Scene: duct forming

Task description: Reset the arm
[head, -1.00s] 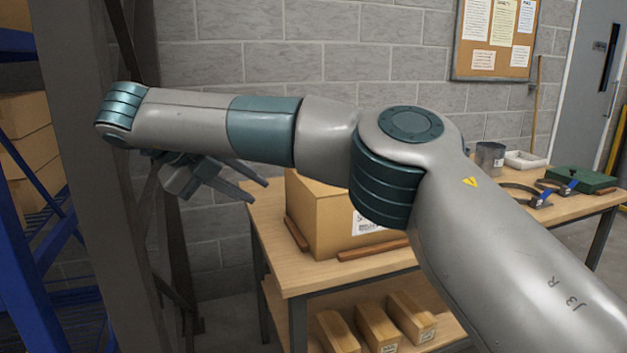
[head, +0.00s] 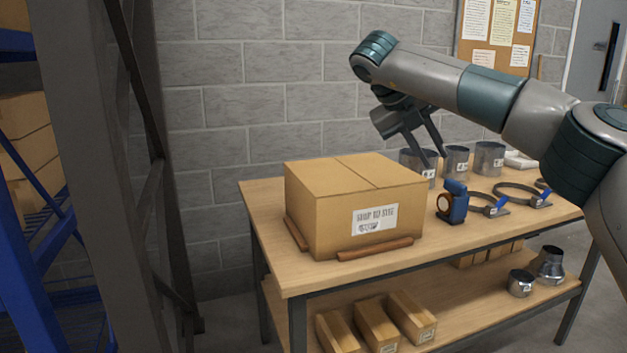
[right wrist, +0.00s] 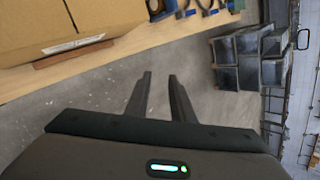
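My right arm comes in from the right in the head view. My right gripper (head: 434,160) hangs from its wrist, in front of the back wall and above the far side of the wooden table. In the right wrist view its two fingers (right wrist: 160,80) stand apart with nothing between them, only floor behind. My left gripper is not in the head view.
A closed cardboard box (head: 352,205) sits between brown strips on the wooden table (head: 275,270). A blue tool (head: 452,202), metal cans (head: 456,161) and clamp rings (head: 487,208) stand right of it. A dark post (head: 85,180) and blue rack (head: 25,270) are at left.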

